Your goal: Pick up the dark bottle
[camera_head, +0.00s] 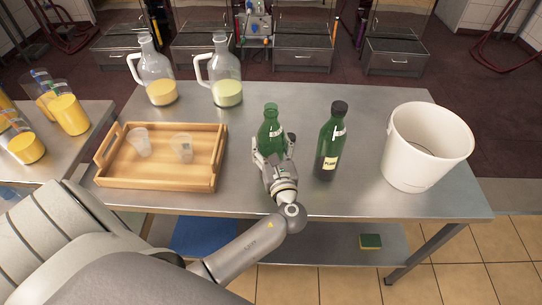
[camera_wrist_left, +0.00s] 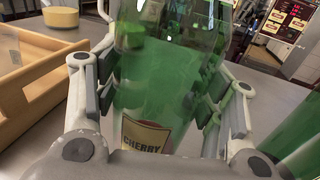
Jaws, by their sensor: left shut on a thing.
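Two dark green bottles stand on the steel table (camera_head: 390,209). One bottle (camera_head: 270,119) has no visible dark cap. My left gripper (camera_head: 272,160) is shut around its body; the bottle looks upright, and I cannot tell whether its base touches the table. In the left wrist view the held bottle (camera_wrist_left: 155,80) sits between both fingers and its label reads "CHERRY". The other bottle (camera_head: 330,143) has a black cap and a pale label that seems to read "PLUM". It stands upright to the right, apart from my gripper. My right gripper is not in view.
A wooden tray (camera_head: 157,180) with two clear cups stands at the left. Two glass jugs (camera_head: 156,72) (camera_head: 227,72) stand behind. A white bucket (camera_head: 424,150) is at the right. A side table at the left holds several yellow-filled containers.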

